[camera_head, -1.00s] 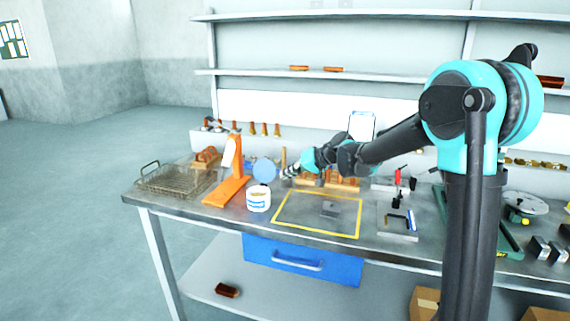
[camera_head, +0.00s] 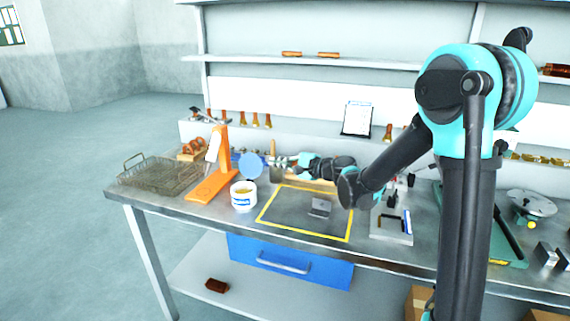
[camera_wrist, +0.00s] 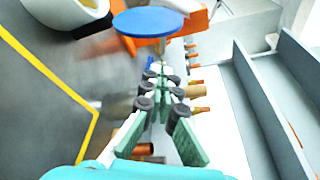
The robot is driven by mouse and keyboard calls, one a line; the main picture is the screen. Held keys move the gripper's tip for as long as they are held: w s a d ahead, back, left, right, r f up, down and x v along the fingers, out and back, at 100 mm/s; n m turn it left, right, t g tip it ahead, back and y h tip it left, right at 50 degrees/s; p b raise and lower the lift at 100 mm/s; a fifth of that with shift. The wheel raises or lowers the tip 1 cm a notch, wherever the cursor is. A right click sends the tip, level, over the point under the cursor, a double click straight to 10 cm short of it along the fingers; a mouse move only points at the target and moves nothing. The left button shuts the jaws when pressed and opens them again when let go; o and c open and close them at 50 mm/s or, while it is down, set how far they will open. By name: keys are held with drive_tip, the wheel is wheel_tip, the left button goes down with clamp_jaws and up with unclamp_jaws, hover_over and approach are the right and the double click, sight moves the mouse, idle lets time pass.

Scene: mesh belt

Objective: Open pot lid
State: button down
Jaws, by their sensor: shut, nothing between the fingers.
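The white pot (camera_head: 243,197) with a blue band stands on the bench, left of the yellow-framed mat, its mouth showing yellowish inside. A round blue disc (camera_head: 251,165), seemingly its lid, is raised behind the pot, clear of its mouth. My gripper (camera_head: 269,161) is just right of the disc in the head view; contact cannot be told. In the wrist view, the fingers of my gripper (camera_wrist: 157,70) are shut and empty, pointing toward the blue disc (camera_wrist: 148,22), which has a grey stem below it. The white pot (camera_wrist: 68,10) is partly cut off at upper left.
An orange stand (camera_head: 216,178) is left of the pot, with a wire basket (camera_head: 160,175) farther left. A grey bracket (camera_head: 320,207) lies on the mat (camera_head: 283,226). Brown-handled tools (camera_head: 254,120) line the back ledge. The mat's front part is clear.

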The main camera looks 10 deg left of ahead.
sight(253, 165)
drive_tip(key=shift+x, duration=2.2)
drive_tip(key=shift+s+r, duration=0.65)
